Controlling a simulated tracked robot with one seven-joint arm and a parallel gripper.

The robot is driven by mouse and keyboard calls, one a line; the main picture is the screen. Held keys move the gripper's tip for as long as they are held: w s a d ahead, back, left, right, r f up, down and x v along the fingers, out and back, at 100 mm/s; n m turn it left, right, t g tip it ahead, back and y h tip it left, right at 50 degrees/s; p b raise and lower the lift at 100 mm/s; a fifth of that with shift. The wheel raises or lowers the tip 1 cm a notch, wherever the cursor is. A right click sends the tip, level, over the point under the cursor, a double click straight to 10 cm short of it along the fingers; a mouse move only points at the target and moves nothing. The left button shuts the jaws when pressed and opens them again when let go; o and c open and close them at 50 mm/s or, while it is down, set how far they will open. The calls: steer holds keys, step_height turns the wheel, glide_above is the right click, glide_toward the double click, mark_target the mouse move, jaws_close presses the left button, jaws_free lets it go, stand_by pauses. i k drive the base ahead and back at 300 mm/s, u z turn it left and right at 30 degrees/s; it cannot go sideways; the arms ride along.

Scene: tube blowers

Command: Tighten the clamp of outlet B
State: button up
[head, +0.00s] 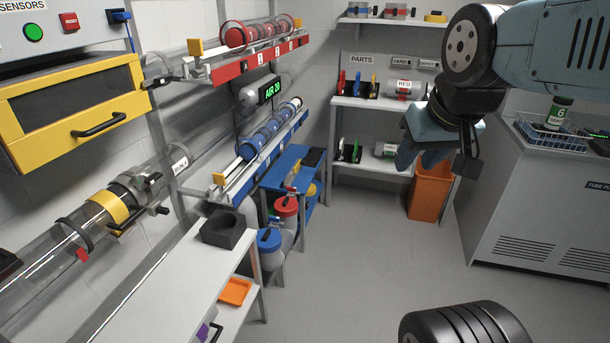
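My gripper (419,162) hangs at the upper right, pointing down. Its two blue-grey fingers look parted, with nothing seen between them. It is far from the tubes at the left. A clear tube (35,262) runs along the left wall. On it sit a yellow band (110,207), a dark ring with a red tab (76,238), and a grey-black clamp-like fitting with a handle (146,192). I see no readable outlet B label, so I cannot tell which fitting is its clamp or how tight it is.
A white bench (165,295) with a black block (228,229) stands below the tube. Red (250,65) and blue (262,150) racks are behind. A yellow-framed cabinet (75,108) hangs upper left. An orange bin (431,190) stands by the shelves. The middle floor is clear.

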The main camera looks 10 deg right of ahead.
mark_target(292, 191)
steer(key=z, duration=0.15)
steer(key=i, duration=1.55)
steer(key=u, duration=0.6)
